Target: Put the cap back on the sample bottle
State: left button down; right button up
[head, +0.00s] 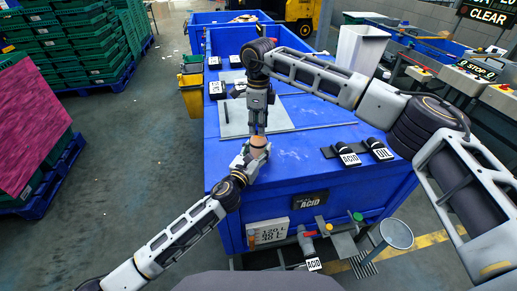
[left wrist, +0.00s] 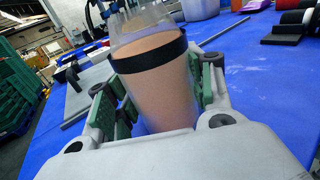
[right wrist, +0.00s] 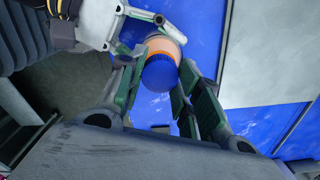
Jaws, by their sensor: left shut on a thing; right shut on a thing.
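The sample bottle (head: 258,141), with peach-coloured contents and a black band, stands near the front edge of the blue table. It also shows large in the left wrist view (left wrist: 158,85). My left gripper (head: 256,150) is shut around its body from the near side. My right gripper (head: 258,128) comes down from above. In the right wrist view a blue cap (right wrist: 159,74) lies between its fingers, which are shut on it. The cap is in line with the bottle's top. I cannot tell whether it is seated; the bottle's mouth is hidden.
The blue table (head: 305,155) has a pale board (head: 240,122) beside the grippers. A white bin (head: 360,55) stands at the back right. A yellow bin (head: 192,95) stands at left.

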jog(key=o, duration=1.2)
jog(key=shift+r, duration=0.1)
notch_tip(320, 180, up, 12)
dwell(0.4)
pick_arm(q)
jog(key=c, duration=0.5)
grip_release()
jog(key=shift+s, duration=0.1)
jog(key=shift+v, duration=5.9)
